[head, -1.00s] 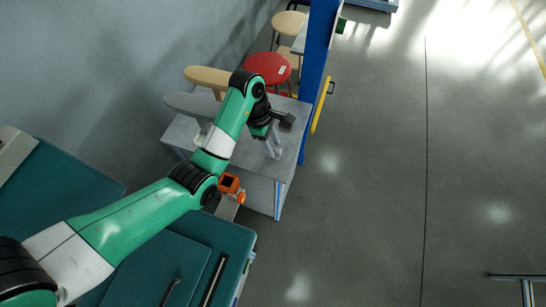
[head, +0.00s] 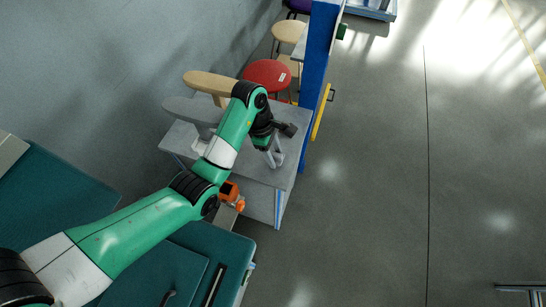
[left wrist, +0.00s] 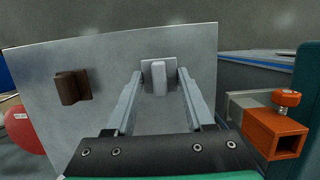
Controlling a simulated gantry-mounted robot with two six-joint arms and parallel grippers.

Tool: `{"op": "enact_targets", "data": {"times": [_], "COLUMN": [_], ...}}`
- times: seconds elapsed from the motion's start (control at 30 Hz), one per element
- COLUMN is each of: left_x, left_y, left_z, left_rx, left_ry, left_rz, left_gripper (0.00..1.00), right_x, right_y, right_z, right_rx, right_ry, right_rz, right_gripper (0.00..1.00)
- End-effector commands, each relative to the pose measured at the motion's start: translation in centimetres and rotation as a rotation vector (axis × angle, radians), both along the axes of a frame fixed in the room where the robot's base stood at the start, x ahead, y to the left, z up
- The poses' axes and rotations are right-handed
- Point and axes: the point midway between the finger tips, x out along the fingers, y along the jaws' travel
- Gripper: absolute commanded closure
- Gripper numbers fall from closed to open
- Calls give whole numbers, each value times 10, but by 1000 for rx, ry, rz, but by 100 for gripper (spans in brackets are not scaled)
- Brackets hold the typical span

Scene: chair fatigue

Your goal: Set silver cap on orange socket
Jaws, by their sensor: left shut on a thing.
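My left gripper (head: 274,158) is over the grey table in the head view, with its fingers pointing down toward the tabletop. In the left wrist view its fingers (left wrist: 158,76) are shut on the silver cap (left wrist: 158,78), a light grey block with a square plate behind it. I cannot tell whether the cap touches the tabletop. The orange socket (left wrist: 275,136), a square open tube with a round orange knob on top, is to the right in the wrist view. In the head view the socket (head: 228,188) is beside my arm, partly hidden. My right gripper is not in view.
The grey table (head: 298,117) also carries a brown block (left wrist: 71,88), left of the gripper in the wrist view. A blue post (head: 317,60) stands at the table's right edge. A red stool (head: 267,73) is behind. Open floor lies to the right.

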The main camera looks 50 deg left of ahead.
Motion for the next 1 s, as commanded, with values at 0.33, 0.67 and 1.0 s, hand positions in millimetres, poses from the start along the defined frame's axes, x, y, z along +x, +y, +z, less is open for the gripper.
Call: {"op": "enact_targets", "data": {"times": [0.33, 0.67, 1.0], "left_x": [0, 0, 0], "left_y": [0, 0, 0], "left_z": [17, 20, 39], "left_rx": [0, 0, 0], "left_ry": [0, 0, 0], "left_rz": [0, 0, 0], "left_gripper": [95, 95, 95], "right_x": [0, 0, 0], "right_y": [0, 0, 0], "right_z": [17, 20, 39], "right_rx": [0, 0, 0], "right_ry": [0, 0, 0], "right_rz": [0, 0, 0], "right_gripper": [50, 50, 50]}}
